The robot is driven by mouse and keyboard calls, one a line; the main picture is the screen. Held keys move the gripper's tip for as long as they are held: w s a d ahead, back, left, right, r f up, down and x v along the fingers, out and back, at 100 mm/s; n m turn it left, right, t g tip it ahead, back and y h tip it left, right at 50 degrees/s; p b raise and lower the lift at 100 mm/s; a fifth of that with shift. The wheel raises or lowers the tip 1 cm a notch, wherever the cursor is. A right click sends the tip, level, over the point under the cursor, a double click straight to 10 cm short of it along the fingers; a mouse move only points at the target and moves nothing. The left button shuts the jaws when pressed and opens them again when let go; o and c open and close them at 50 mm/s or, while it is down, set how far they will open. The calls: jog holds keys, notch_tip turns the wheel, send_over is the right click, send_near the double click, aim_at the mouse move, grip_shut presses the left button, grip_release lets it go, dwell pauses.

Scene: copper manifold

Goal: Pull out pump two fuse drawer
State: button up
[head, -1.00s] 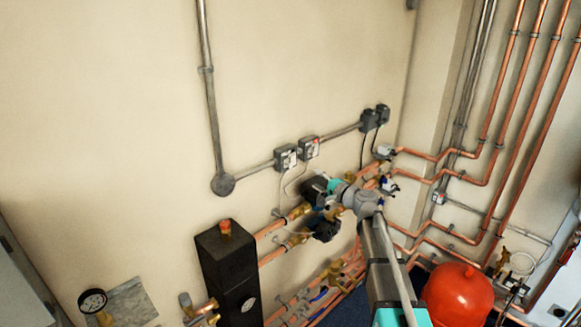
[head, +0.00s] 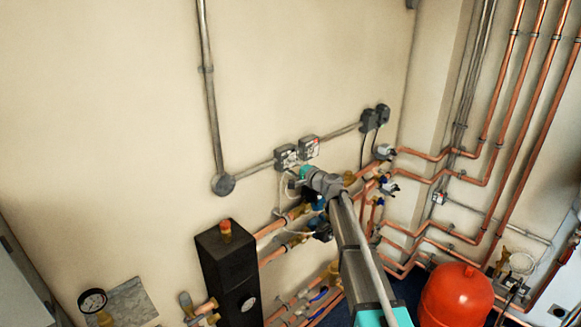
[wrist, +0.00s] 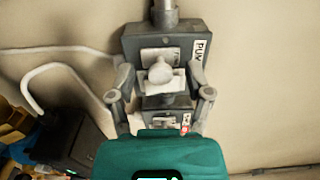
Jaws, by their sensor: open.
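In the wrist view a grey fuse box (wrist: 190,38) is mounted on the wall, with a partly visible label starting "PUM" on its right side. A pale fuse drawer with a round knob (wrist: 160,72) sits on its front face. My gripper (wrist: 159,80) is open, one finger on each side of the drawer, apparently clear of it. In the head view two similar boxes, left (head: 286,153) and right (head: 309,146), hang side by side. My gripper (head: 296,175) is just below them, its fingertips hard to make out. The pump number cannot be read.
A grey conduit (head: 258,168) runs along the wall to the boxes. White cables (wrist: 62,68) hang beside the box. Copper pipes (head: 272,228), a black manifold block (head: 228,262) and a red vessel (head: 457,297) stand below and around my arm.

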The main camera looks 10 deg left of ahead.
jog(key=shift+w+a, duration=0.2)
jog(key=shift+a, duration=0.1)
grip_shut()
